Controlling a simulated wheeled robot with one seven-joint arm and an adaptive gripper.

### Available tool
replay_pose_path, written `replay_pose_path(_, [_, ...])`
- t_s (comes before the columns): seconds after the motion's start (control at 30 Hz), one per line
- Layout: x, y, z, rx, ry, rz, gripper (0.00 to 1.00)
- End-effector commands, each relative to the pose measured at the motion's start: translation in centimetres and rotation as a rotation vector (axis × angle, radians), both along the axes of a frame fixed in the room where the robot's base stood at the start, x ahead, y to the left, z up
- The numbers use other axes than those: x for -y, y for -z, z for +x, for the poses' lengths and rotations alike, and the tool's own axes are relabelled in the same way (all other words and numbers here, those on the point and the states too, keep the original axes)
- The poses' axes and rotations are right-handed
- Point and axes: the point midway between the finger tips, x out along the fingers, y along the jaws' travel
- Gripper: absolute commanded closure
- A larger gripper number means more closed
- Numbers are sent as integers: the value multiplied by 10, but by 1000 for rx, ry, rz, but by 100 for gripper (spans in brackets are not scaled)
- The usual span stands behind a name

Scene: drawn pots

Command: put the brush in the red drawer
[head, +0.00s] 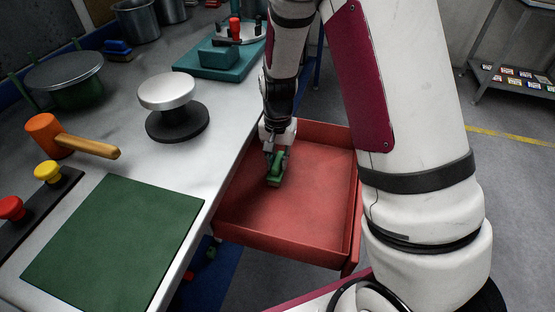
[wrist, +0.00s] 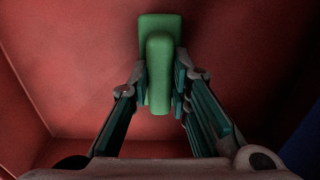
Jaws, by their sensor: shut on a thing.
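The brush (wrist: 159,70) is green, with a raised grip along its back. My gripper (head: 274,162) is shut on it, with a finger pad on each side of the grip in the wrist view (wrist: 160,88). The red drawer (head: 315,215) stands open beside the bench. In the head view the brush (head: 275,176) is inside the outline of the drawer, near its left side. In the wrist view the drawer's red floor (wrist: 240,60) lies behind the brush. I cannot tell whether the brush touches the floor.
The bench (head: 215,150) runs along the drawer's left. On it are a green mat (head: 115,240), an orange mallet (head: 75,138), a silver-topped knob (head: 170,100) and a teal tray (head: 205,68). The drawer's right and front floor is clear.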

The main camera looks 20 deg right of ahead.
Motion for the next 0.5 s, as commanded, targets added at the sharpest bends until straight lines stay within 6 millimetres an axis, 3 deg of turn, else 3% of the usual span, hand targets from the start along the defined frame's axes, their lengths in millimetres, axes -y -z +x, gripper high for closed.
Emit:
replay_pose_path(0.23, [0, 3, 0, 0, 0, 0, 100])
replay_pose_path(0.27, [0, 3, 0, 0, 0, 0, 80])
replay_pose_path(0.33, [0, 3, 0, 0, 0, 0, 64])
replay_pose_path(0.5, [0, 3, 0, 0, 0, 0, 62])
